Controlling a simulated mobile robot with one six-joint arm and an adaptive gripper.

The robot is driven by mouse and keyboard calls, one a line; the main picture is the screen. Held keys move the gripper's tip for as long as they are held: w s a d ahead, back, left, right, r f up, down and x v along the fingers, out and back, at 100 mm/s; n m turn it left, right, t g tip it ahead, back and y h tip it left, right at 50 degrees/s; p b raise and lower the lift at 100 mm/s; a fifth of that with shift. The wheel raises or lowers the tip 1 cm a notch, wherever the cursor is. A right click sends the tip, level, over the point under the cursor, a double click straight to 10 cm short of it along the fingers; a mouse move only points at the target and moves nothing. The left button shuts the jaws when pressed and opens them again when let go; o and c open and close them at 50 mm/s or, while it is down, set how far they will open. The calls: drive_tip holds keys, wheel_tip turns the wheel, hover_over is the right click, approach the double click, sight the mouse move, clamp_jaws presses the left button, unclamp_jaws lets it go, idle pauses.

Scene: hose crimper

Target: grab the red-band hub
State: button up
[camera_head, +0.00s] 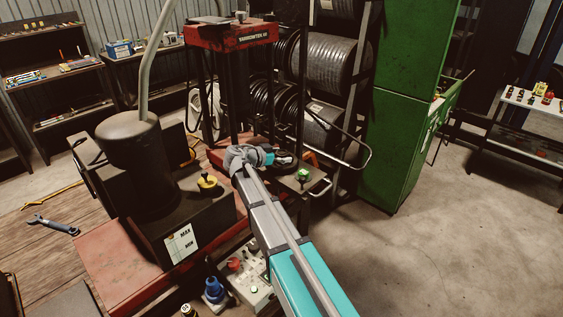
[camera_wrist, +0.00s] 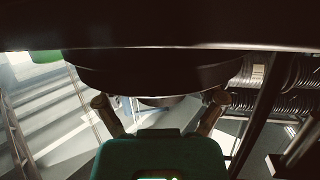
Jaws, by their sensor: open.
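My gripper (camera_head: 283,157) is at the crimper, at the foot of the red-topped press frame (camera_head: 232,38), and my arm hides part of that spot. In the wrist view my gripper (camera_wrist: 160,100) has its two fingers spread apart. A dark, round, stepped body (camera_wrist: 160,72) fills the space just beyond and above the fingers. Nothing is visibly held between the fingertips. I cannot tell whether they touch the dark body. I cannot make out a red band on it, so I cannot tell which thing is the red-band hub.
A black tank (camera_head: 187,225) with a yellow-based cap (camera_head: 207,181) stands left of my arm. A small box with a green button (camera_head: 303,174) is right of my gripper. Hose reels (camera_head: 335,62) and a green cabinet (camera_head: 400,140) stand behind. The concrete floor at right is clear.

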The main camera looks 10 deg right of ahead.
drive_tip(key=shift+x, duration=0.9)
clamp_jaws()
